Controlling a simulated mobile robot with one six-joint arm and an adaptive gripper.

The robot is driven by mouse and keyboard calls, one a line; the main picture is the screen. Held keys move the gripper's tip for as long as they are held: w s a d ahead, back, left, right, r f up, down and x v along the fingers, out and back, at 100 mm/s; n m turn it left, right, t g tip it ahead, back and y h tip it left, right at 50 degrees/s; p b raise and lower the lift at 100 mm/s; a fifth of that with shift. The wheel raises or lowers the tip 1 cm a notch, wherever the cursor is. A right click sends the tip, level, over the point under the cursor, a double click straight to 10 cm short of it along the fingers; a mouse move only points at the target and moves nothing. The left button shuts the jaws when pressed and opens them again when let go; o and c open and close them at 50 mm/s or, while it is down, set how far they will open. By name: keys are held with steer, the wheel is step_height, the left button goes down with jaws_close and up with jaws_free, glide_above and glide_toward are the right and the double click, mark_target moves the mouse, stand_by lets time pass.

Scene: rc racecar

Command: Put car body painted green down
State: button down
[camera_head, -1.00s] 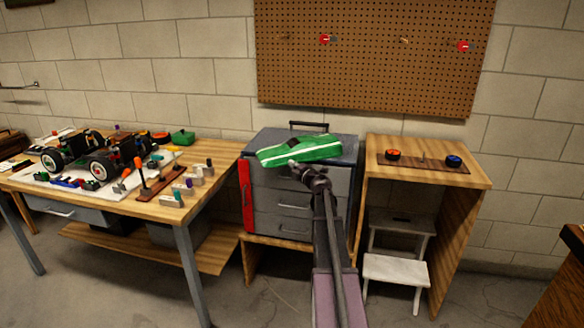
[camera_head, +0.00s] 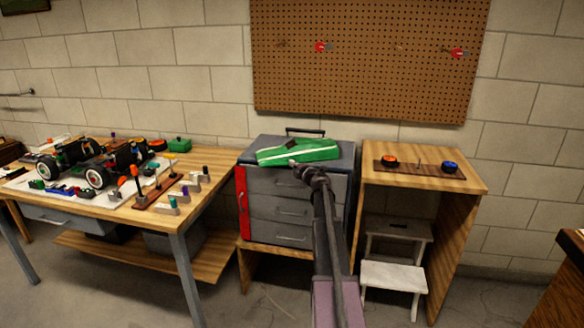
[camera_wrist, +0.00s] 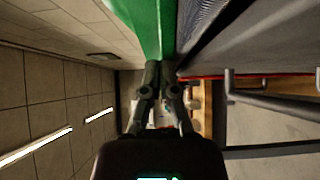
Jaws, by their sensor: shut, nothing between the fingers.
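The green car body (camera_head: 300,151) with white stripes lies on top of the grey tool chest (camera_head: 333,150). In the wrist view the car body (camera_wrist: 150,25) fills the upper middle, beside the grey chest (camera_wrist: 225,45). My gripper (camera_head: 296,164) is at the front edge of the chest top, just by the near side of the car body. In the wrist view my gripper (camera_wrist: 161,72) has its fingertips together at the car body's lower edge, with nothing seen between them. Whether the fingertips touch the car body cannot be told.
A workbench (camera_head: 100,205) on the left bears car chassis, tools and small parts. A wooden stand (camera_head: 455,185) on the right holds a dark board with an orange and a blue disc. A white step stool (camera_head: 395,275) stands below it. A pegboard (camera_head: 370,60) hangs behind.

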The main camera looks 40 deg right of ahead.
steer(key=shift+s+a, duration=0.1)
steer(key=shift+a, duration=0.05)
steer(key=shift+s+a, duration=0.35)
steer(key=shift+a, duration=0.1)
steer(key=s+a, duration=0.2)
steer(key=s, duration=0.9)
steer(key=shift+s+a, duration=0.3)
steer(key=shift+s, duration=0.1)
